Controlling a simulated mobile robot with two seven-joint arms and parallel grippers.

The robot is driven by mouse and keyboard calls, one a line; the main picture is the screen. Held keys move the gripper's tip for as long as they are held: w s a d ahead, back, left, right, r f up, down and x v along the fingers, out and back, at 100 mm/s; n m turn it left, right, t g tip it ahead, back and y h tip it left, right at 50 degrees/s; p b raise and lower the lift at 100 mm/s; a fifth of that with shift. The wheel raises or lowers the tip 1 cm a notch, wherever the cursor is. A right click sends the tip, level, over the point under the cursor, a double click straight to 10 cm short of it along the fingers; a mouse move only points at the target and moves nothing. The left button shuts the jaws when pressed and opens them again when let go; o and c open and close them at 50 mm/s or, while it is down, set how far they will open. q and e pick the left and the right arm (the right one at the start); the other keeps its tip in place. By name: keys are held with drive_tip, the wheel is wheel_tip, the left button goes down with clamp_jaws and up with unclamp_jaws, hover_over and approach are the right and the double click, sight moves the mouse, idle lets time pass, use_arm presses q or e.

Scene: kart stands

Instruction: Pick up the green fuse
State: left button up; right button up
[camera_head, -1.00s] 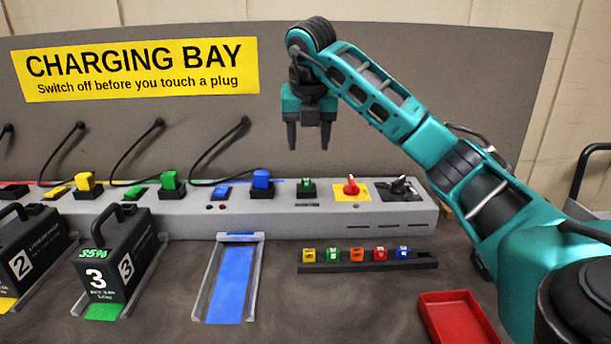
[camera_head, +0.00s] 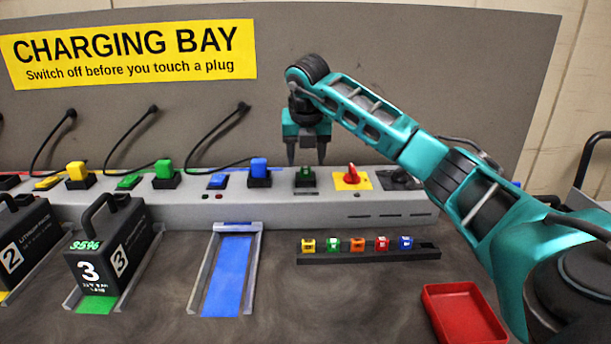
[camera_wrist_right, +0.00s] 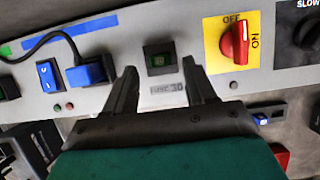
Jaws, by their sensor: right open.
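A green fuse (camera_head: 305,176) sits in a dark holder on the grey charging console, left of the red switch. In the right wrist view this fuse (camera_wrist_right: 161,61) looks dark green, above a label reading "FUSE 30". My right gripper (camera_head: 306,160) is open and empty, pointing down just above it. In the wrist view the fingertips (camera_wrist_right: 160,74) are apart, one to each side of the fuse's holder. Another green fuse (camera_head: 333,245) stands in the fuse rack (camera_head: 368,257) in front of the console. My left gripper is out of view.
The red switch (camera_head: 351,175) on its yellow plate is close right of the gripper. A blue plug (camera_head: 259,170) stands to the left. A red tray (camera_head: 463,312) is at front right. Battery 3 (camera_head: 105,255) is at left; the blue lane (camera_head: 228,275) is empty.

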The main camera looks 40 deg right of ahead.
sight(305, 167)
drive_tip(key=x, duration=0.3)
drive_tip(key=shift+f, duration=0.1)
drive_tip(key=shift+c, duration=0.3)
clamp_jaws()
